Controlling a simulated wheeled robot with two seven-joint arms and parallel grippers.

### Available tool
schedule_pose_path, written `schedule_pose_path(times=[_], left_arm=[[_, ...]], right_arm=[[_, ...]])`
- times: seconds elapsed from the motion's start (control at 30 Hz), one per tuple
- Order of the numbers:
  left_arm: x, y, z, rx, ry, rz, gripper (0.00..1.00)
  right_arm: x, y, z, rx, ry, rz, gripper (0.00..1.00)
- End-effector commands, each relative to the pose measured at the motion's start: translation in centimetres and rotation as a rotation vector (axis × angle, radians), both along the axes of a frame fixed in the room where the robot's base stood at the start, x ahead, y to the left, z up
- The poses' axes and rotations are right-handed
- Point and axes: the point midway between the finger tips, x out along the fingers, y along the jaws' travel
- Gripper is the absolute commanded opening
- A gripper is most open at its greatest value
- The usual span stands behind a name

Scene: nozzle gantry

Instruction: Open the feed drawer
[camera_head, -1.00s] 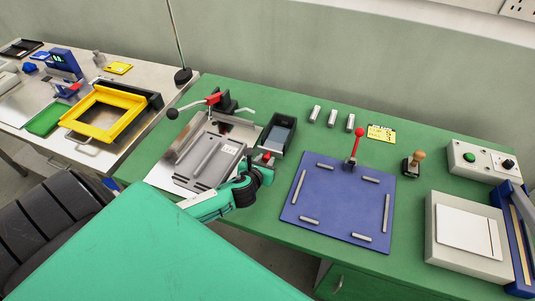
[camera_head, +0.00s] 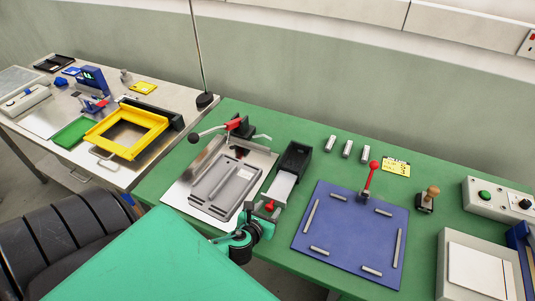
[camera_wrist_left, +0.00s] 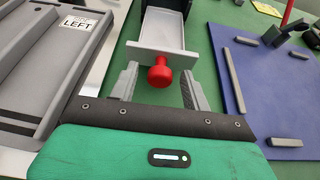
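The feed drawer is a pale tray (camera_head: 281,186) standing well out of the front of its black housing (camera_head: 295,158), with a red knob (camera_head: 270,205) on its front plate. In the left wrist view the tray (camera_wrist_left: 163,30), front plate and red knob (camera_wrist_left: 160,73) show clearly. My left gripper (camera_wrist_left: 160,92) has its two grey fingers spread on either side of the knob, with gaps to it. In the head view the left gripper (camera_head: 257,219) is just in front of the drawer, its fingers partly hidden by the wrist. My right gripper is out of view.
A grey plate fixture (camera_head: 222,187) marked LEFT in the wrist view lies left of the drawer. A blue mat (camera_head: 348,240) with metal bars and a red-knobbed lever (camera_head: 370,180) lies right. A clamp (camera_head: 235,126) stands behind the fixture.

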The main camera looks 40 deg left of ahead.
Motion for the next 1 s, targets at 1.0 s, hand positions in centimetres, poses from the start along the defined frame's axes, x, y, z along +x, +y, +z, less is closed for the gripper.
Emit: schedule_pose_path(times=[1.0], left_arm=[[-10.9,-2.6,4.3,-0.001,0.003,0.000,0.48]], right_arm=[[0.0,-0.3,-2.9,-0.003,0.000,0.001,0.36]])
